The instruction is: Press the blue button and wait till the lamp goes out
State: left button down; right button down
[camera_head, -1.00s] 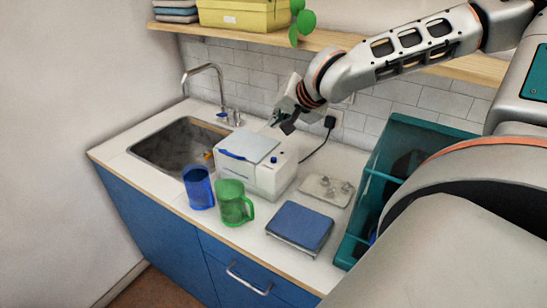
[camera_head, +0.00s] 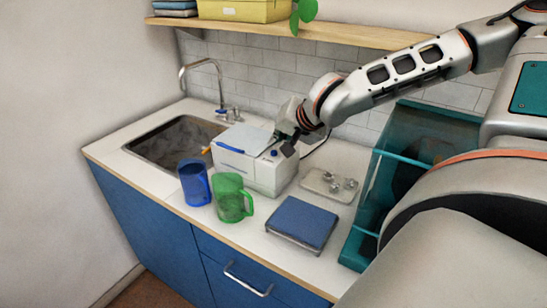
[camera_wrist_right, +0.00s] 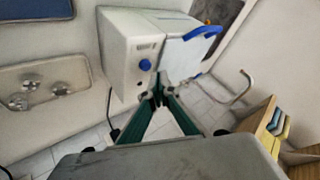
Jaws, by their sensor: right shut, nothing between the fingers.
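A white machine (camera_head: 262,175) with a pale lid and a blue handle stands on the counter. Its blue button (camera_head: 274,153) is on the right part near the top; in the right wrist view a round blue button (camera_wrist_right: 145,65) shows on its white panel. My right gripper (camera_head: 287,146) is shut and empty at the machine's upper right edge, close to the button. In the right wrist view its fingertips (camera_wrist_right: 158,97) are near the machine's edge, beside the button; I cannot tell whether they touch the machine. I cannot make out a lit lamp. My left gripper is out of view.
A blue mug (camera_head: 194,184) and a green mug (camera_head: 230,197) stand in front of the machine. To the right are a metal tray (camera_head: 318,187), a blue flat-topped device (camera_head: 303,221) and a teal rack (camera_head: 357,242). The sink (camera_head: 165,139) lies left. A shelf (camera_head: 350,38) runs above.

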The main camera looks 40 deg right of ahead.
jog(key=shift+f, duration=0.1)
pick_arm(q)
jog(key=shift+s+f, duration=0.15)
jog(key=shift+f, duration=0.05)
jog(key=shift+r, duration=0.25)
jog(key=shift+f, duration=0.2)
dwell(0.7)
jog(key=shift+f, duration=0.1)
pick_arm(e)
jog(key=shift+f+b, duration=0.45)
jog(key=shift+b, duration=0.05)
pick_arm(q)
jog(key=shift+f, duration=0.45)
